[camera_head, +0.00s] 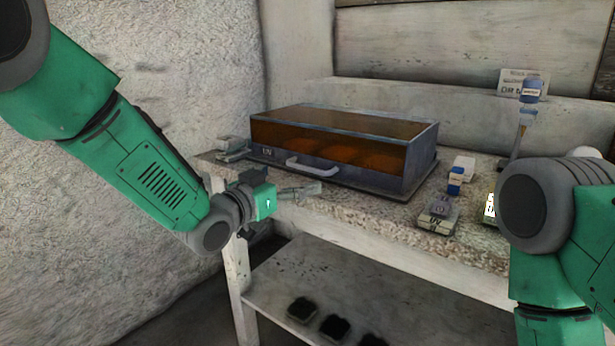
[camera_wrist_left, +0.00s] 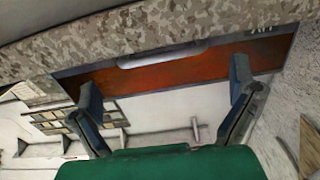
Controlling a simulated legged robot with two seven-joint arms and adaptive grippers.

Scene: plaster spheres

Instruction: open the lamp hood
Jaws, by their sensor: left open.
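The lamp hood (camera_head: 345,122) is a low box with a dark metal frame and amber-brown panels, lying closed on the tabletop. A pale handle (camera_head: 312,170) sits low on its front. My left gripper (camera_head: 314,181) is just in front of the handle, over the table's front edge, open and empty. In the left wrist view the open fingers (camera_wrist_left: 165,80) are spread either side of the handle (camera_wrist_left: 160,57), which shows before the hood's amber panel (camera_wrist_left: 150,76). I cannot tell whether they touch it. My right gripper is out of view.
The speckled tabletop (camera_head: 390,215) holds small boxes (camera_head: 437,210) right of the hood and a small grey stack (camera_head: 232,145) at its left. A lower shelf (camera_head: 345,275) carries dark square pads.

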